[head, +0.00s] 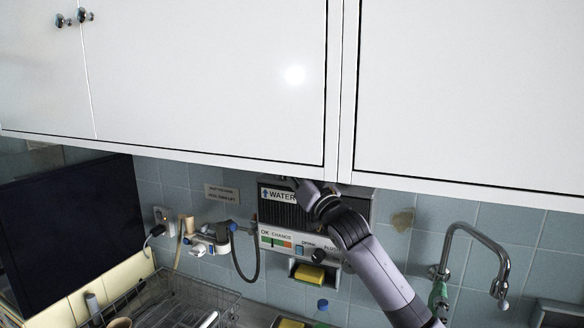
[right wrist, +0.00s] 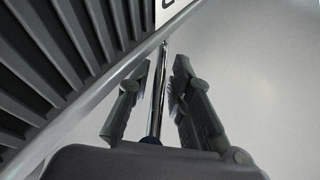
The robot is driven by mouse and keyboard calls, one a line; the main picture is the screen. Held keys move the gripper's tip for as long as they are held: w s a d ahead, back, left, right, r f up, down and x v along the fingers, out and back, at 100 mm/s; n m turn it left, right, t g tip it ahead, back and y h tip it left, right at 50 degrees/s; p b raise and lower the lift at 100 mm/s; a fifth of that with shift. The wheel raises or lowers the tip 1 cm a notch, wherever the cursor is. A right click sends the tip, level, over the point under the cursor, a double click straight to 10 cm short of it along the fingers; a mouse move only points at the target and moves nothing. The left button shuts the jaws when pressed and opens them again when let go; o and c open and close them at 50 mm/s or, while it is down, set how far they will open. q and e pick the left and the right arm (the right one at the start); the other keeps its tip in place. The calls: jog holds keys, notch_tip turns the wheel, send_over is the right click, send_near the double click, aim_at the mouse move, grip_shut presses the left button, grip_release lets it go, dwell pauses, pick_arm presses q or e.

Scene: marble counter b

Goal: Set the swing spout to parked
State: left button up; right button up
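A wall water unit (head: 272,238) with a "WATER" label and a dark ribbed panel hangs under the cabinet in the head view. My right arm rises from the lower right across it, and my right gripper (head: 286,182) is at its top, just under the cabinet edge. In the right wrist view, a thin chrome rod (right wrist: 158,95), possibly the swing spout, runs between the fingers of my right gripper (right wrist: 163,68). The fingers are apart, with gaps beside the rod. In the head view this rod is hidden or too small to tell. My left gripper is not in view.
White cabinets (head: 210,80) overhang the unit closely. A chrome gooseneck tap (head: 455,235) stands at the right. A wire dish rack (head: 205,292) is at the lower left, near a dark panel (head: 70,225). A yellow sponge (head: 309,273) sits below the unit.

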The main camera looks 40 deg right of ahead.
jog(key=shift+o, duration=0.9)
jog(key=shift+s+a+f, duration=0.1)
jog(key=shift+s+f, duration=0.2)
jog(key=shift+s, duration=0.2)
jog(key=d+v, duration=0.1)
jog(key=v, duration=1)
jog(key=shift+a, duration=0.45)
jog(key=shift+r, duration=0.15)
